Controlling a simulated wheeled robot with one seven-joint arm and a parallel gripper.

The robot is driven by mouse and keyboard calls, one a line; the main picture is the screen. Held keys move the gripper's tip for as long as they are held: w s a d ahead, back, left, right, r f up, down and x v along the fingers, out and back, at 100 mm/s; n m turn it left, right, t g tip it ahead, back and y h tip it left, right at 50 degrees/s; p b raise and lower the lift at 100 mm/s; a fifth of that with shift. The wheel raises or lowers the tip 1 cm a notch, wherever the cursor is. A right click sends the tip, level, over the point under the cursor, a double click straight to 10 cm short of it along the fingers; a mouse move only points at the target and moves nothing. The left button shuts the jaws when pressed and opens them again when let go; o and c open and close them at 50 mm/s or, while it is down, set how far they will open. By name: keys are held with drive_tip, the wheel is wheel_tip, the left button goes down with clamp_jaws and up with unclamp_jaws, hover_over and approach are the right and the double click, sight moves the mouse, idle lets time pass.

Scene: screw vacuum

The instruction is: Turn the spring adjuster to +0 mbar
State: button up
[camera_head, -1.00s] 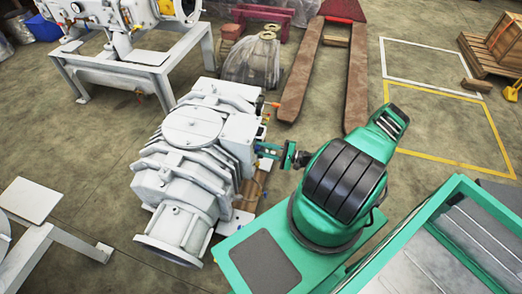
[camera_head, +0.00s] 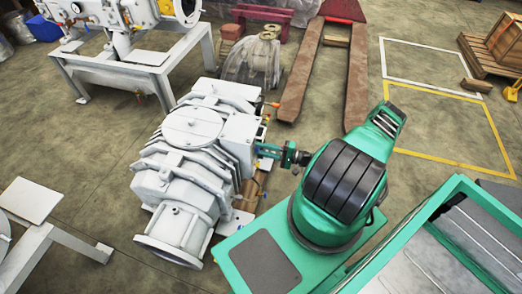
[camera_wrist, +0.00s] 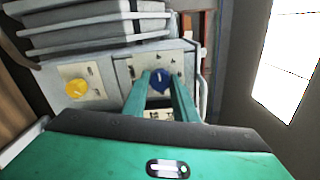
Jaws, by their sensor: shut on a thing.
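A blue knob (camera_wrist: 161,80) with a white pointer mark sits on a pale plate with small dark markings in the wrist view. The markings are too small to read. My gripper (camera_wrist: 160,76) has its two green fingers on either side of this knob and is shut on it. In the head view my gripper (camera_head: 264,149) reaches the right side of the large white pump (camera_head: 193,128), and the blue knob is too small to make out. A yellow knob (camera_wrist: 77,89) sits on a neighbouring plate to the left, clear of the fingers.
Ribbed grey housing (camera_wrist: 95,27) stands just beyond the plates. A grey rail (camera_wrist: 203,85) runs close to the right of the blue knob's plate. Brown pallet forks (camera_head: 301,75) lie on the floor behind the pump. Open floor lies inside the yellow outline (camera_head: 440,160).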

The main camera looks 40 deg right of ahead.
drive_tip(key=shift+s+a+f, duration=0.1)
drive_tip(key=shift+s+f, duration=0.05)
drive_tip(key=shift+f, duration=0.05)
drive_tip(key=o, duration=1)
drive_tip(key=shift+o, duration=0.2)
drive_tip(key=shift+r, duration=0.1)
drive_tip(key=v, duration=1)
drive_tip(key=shift+s+d, duration=0.2)
drive_tip(key=shift+d, duration=0.15)
